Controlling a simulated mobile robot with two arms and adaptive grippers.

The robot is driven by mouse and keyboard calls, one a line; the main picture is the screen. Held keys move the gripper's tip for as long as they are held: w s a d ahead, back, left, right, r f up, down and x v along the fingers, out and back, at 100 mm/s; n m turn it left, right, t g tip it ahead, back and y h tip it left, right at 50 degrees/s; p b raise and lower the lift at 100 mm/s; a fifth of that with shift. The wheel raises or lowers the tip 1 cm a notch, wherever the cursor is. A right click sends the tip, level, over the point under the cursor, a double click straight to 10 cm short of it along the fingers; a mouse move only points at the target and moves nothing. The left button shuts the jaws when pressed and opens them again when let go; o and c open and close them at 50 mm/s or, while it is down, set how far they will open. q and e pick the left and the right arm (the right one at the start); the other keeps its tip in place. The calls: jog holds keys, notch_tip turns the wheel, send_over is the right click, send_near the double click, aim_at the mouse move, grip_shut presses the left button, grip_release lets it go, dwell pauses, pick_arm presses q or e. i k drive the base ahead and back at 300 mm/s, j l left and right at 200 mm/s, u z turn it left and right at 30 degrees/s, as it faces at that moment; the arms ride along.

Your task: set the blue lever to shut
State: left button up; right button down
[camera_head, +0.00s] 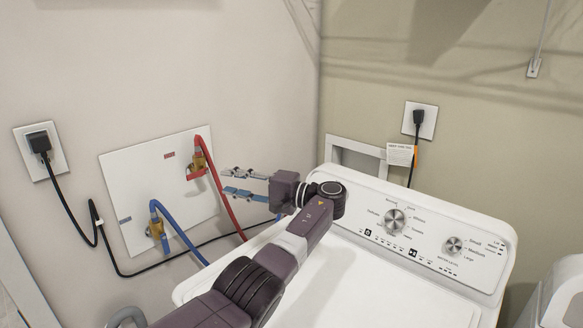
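The blue hose (175,229) hangs from a brass valve (156,229) low on the white wall panel (132,190). A small blue mark (125,220) is on the panel left of this valve. I cannot make out the blue lever or its position clearly. My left gripper (228,181) points left, with its fingers apart and nothing visible between them. It appears to the right of the panel and of the blue-hose valve, higher in the picture and apart from it. My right gripper is not in view.
A red hose (219,185) hangs from another brass valve (196,166), between the blue-hose valve and my gripper. A black cable (122,268) runs below the panel. The white washer (420,235) stands under and right of my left arm. Wall outlets (52,160) are left and right.

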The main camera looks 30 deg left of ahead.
aim_at(163, 238)
jog(key=k+j, duration=0.2)
jog(key=k, duration=0.3)
jog(key=k+j, duration=0.2)
jog(key=k, duration=0.25)
